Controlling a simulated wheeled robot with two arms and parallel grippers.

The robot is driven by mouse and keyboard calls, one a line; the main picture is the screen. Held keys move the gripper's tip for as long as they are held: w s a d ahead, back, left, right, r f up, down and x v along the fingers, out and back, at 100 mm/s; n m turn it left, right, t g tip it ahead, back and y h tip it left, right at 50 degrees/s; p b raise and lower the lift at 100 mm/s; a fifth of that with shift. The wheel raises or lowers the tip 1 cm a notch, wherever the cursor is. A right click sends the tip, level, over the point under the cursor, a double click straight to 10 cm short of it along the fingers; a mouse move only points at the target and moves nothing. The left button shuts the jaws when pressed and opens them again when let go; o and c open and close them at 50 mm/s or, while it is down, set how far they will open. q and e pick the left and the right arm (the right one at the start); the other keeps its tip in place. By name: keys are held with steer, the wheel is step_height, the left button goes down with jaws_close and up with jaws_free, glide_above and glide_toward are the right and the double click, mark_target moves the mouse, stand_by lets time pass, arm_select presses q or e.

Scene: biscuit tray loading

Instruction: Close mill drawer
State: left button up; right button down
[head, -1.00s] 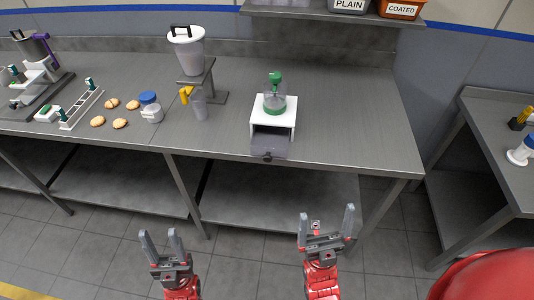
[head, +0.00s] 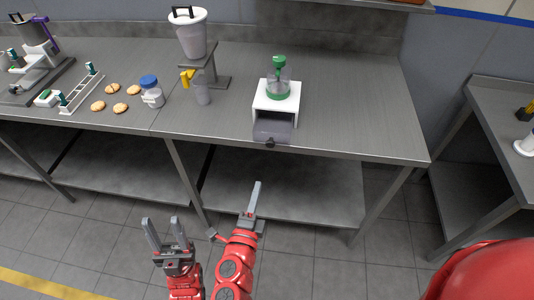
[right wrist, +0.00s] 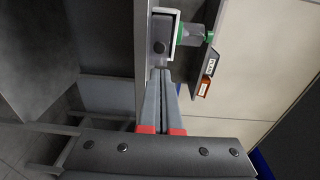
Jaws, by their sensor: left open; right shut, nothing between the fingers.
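The mill (head: 277,95) stands on the steel table, a white box with a clear hopper and green parts on top. Its grey drawer (head: 272,131) is pulled out at the front, over the table's front edge, with a dark knob. The mill also shows in the right wrist view (right wrist: 181,29), with the dark knob (right wrist: 159,47) just beyond my fingertips. My right gripper (head: 255,190) is shut and empty, in front of the table and below the drawer, apart from it in the head view. My left gripper (head: 166,226) is open and empty, farther left in front of the table.
A dispenser with a white container (head: 189,35) and a jug (head: 201,94) stand left of the mill. A blue-lidded jar (head: 151,95) and several biscuits (head: 112,89) lie farther left. The table (head: 360,110) right of the mill is clear. A shelf hangs above.

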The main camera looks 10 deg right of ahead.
steer(key=p, duration=0.3)
glide_toward(269, 139)
steer(key=x, duration=0.3)
steer(key=shift+s+d+r, duration=0.1)
steer(key=shift+d, duration=0.15)
steer(key=shift+w+d+f, duration=0.2)
steer(key=shift+w, duration=0.45)
steer(key=shift+w+d+f, duration=0.1)
steer(key=shift+w+d, duration=0.05)
steer(key=shift+w, duration=0.25)
steer(key=b+x, duration=0.1)
steer(key=x, duration=0.1)
steer(key=b+x, duration=0.1)
steer(key=x, duration=0.2)
steer(key=b+x, duration=0.1)
steer(key=x, duration=0.1)
steer(key=shift+w, duration=0.7)
steer(key=shift+s, duration=0.25)
